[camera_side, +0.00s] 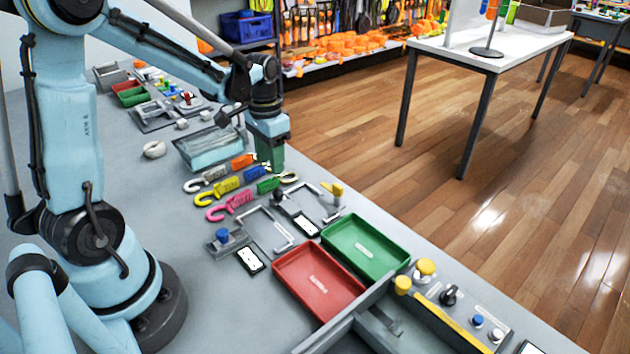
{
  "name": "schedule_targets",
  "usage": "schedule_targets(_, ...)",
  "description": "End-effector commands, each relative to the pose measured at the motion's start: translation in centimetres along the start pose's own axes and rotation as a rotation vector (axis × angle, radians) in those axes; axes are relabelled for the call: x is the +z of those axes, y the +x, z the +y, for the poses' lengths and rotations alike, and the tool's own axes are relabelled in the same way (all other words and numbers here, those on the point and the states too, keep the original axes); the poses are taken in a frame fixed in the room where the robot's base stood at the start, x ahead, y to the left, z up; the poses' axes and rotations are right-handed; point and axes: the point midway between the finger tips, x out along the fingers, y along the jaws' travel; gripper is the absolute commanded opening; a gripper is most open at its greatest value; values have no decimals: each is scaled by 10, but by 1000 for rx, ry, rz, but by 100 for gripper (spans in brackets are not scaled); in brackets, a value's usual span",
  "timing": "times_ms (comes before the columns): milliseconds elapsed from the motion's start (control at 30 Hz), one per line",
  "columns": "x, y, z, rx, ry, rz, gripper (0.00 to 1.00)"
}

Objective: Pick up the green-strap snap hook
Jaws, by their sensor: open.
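The green-strap snap hook (268,185) lies on the grey bench, with its pale metal hook end toward the right. My gripper (271,168) points down just above and behind it, close to the row of hooks. The fingers look dark green and small here. They are open, and I cannot tell whether they reach around the green strap. A blue hook (254,173) and an orange one (242,161) lie close by. A yellow hook (224,187), a pink one (230,206) and a grey one (206,179) lie to the left.
A clear tray (208,160) stands behind the hooks. A red tray (318,282) and a green tray (365,246) stand in front, near metal brackets (268,232) and a panel with knobs (455,300). The bench edge runs close on the right.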

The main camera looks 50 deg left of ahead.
Motion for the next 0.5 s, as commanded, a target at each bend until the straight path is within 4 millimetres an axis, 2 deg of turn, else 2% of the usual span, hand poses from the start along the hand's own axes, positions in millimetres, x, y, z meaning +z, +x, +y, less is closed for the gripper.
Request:
schedule_targets(167,0,10,0,0,0,0,47)
schedule_targets(500,0,50,-1,0,0,2,47)
